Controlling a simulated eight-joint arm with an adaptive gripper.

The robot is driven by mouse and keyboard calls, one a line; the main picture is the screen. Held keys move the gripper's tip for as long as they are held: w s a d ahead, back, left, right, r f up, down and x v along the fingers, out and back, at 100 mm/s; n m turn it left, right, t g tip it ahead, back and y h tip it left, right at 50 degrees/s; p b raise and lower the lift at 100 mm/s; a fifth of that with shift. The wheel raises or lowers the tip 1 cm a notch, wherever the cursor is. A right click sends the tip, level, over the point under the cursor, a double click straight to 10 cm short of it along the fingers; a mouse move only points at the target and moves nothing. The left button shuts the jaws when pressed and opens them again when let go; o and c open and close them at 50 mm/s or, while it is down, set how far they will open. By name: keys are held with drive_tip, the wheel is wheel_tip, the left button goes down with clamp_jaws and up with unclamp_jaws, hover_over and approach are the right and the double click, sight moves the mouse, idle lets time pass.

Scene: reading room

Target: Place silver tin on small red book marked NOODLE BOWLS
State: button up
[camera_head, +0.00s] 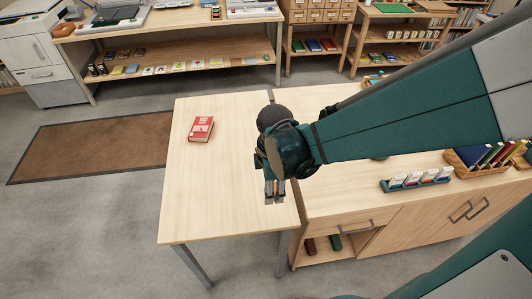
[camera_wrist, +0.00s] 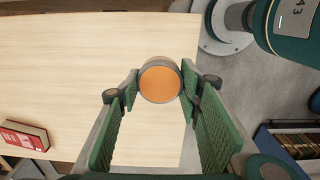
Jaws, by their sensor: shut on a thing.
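The small red book (camera_head: 201,129) lies flat on the pale wooden table, left of my gripper in the head view. Its cover has a pale label, too small to read. It also shows at the left edge of the wrist view (camera_wrist: 24,136). My gripper (camera_head: 275,193) is over the table's right part, near its front right corner, to the right of and nearer than the book. In the wrist view its green fingers (camera_wrist: 160,90) are shut on a round tin (camera_wrist: 160,82) with a grey rim and an orange face. In the head view the tin is mostly hidden.
The pale table (camera_head: 190,205) is otherwise clear around the book. A wooden cabinet (camera_head: 400,205) adjoins it on the right, with a teal rack (camera_head: 415,181) of small cards and a wooden box (camera_head: 490,157) of upright books. Shelves stand at the back.

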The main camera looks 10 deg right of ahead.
drive_tip(key=shift+w, duration=0.1)
drive_tip(key=w+a+r+p, duration=0.15)
drive_tip(key=w+a, duration=0.45)
drive_tip(key=w, duration=0.6)
drive_tip(key=w+a+r+p, duration=0.1)
drive_tip(key=w+a+r, duration=0.35)
drive_tip(key=w, duration=0.75)
drive_tip(key=m+p, duration=0.2)
hover_over(200, 127)
drive_tip(key=shift+f, duration=1.35)
drive_tip(key=shift+f, duration=3.15)
drive_tip(key=shift+f, duration=1.85)
drive_tip(key=shift+f+b, duration=0.2)
drive_tip(key=shift+b, duration=0.1)
